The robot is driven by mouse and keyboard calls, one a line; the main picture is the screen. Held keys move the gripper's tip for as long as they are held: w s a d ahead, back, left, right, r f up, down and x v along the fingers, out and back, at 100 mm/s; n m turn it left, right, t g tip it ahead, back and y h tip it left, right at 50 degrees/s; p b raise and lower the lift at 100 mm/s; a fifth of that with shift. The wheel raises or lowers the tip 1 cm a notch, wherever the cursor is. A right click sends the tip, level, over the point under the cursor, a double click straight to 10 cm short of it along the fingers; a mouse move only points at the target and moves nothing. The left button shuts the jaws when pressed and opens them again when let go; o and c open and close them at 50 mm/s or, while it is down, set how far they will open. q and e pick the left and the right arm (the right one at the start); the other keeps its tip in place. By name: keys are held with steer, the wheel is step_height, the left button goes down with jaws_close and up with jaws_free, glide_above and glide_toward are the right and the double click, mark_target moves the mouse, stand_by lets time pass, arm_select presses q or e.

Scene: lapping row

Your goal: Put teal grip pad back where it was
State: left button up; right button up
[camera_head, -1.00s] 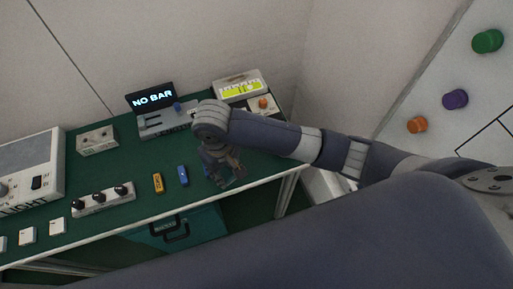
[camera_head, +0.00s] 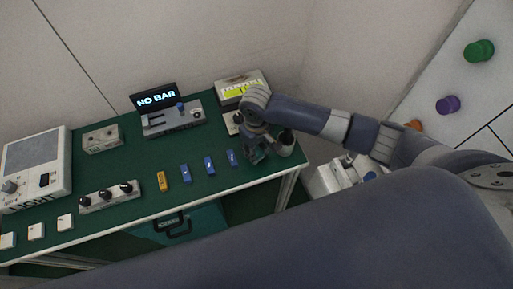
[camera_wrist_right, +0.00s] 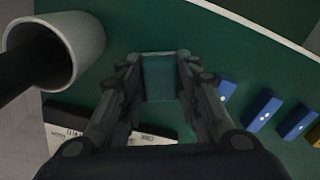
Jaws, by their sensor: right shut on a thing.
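My right gripper (camera_head: 258,155) is low over the right end of the green table (camera_head: 137,153), just left of a white cup. In the right wrist view its fingers (camera_wrist_right: 160,75) are shut on the teal grip pad (camera_wrist_right: 160,80), which sits between the fingertips. In the head view the pad is small and mostly hidden by the gripper. I cannot tell whether the pad touches the table. My left gripper is not in view.
The white cup (camera_wrist_right: 88,42) holds a dark handle (camera_wrist_right: 25,68) close beside the gripper. Several blue blocks (camera_head: 209,164) and a yellow one (camera_head: 161,181) lie in a row to the left. A "NO BAR" display (camera_head: 155,99) stands behind.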

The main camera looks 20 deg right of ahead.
steer(key=shift+f, duration=0.1)
steer(key=o, duration=0.9)
steer(key=shift+o, duration=0.2)
step_height(320, 180, up, 12)
steer(key=shift+a, duration=0.1)
stand_by(0.3)
